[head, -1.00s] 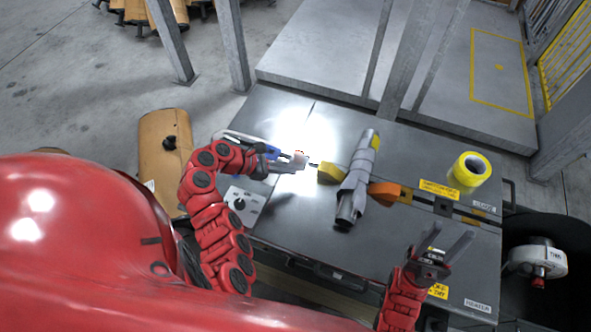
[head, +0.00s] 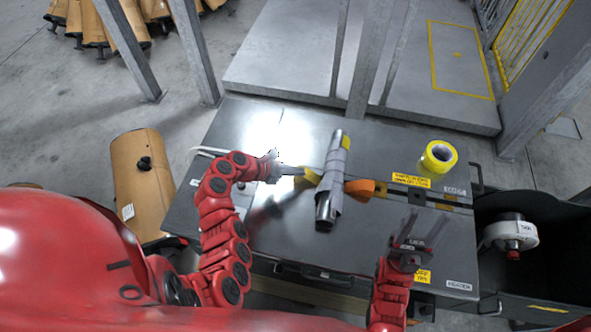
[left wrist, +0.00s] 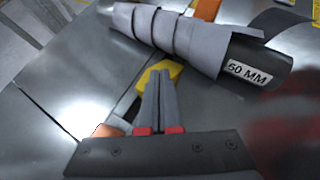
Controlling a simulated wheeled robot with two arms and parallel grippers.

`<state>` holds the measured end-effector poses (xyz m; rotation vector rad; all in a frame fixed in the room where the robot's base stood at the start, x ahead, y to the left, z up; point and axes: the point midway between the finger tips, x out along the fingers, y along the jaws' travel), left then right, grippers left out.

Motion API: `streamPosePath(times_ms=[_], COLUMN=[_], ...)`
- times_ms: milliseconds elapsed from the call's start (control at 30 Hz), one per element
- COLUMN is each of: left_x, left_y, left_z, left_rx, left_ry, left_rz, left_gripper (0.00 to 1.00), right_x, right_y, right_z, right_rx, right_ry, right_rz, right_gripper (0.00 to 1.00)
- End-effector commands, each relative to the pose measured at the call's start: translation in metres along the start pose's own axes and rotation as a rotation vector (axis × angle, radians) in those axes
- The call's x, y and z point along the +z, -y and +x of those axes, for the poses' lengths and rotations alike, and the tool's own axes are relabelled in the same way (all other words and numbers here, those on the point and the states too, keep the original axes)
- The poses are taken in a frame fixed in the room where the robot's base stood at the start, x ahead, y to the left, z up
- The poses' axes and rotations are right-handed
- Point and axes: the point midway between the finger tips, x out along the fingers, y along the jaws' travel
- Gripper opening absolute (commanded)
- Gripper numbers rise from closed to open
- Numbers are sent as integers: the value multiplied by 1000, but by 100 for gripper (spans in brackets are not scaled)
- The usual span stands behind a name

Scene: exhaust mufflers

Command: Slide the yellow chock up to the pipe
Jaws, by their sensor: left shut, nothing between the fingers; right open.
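The yellow chock (head: 308,178) lies on the bench just left of the pipe (head: 326,205). The pipe is a metal tube with grey wrapping, and the chock is very close to it; I cannot tell whether they touch. My left gripper (head: 296,170) is shut and empty, its fingertips at the chock's left side. In the left wrist view the closed fingers (left wrist: 160,75) overlap the yellow chock (left wrist: 172,70), hiding part of it, with the wrapped pipe (left wrist: 185,40) just beyond. My right gripper (head: 428,232) is open and empty, right of the pipe.
An orange chock (head: 365,188) sits on the pipe's right side. A yellow tape roll (head: 438,157) stands at the bench's right. A dark slot runs across the bench top under the chocks. The bench behind my left gripper is clear.

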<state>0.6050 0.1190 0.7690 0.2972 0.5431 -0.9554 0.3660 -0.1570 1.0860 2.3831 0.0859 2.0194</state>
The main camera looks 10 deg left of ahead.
Motion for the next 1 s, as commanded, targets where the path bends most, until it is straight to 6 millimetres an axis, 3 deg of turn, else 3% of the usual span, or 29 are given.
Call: streamPosePath(times_ms=[500,733,1000], left_x=[-13,2,8], left_y=[2,1,6], left_z=[-6,-16,-13], left_rx=[-2,-2,-7], left_ry=[-16,-15,-11], left_rz=[-6,-8,-5], left_gripper=[0,0,0], right_x=[-1,-4,-6], right_y=[0,-1,-2], right_z=[4,24,36], right_rx=[0,0,0], right_ry=[0,0,0], right_rz=[0,0,0], right_gripper=[50,50,50])
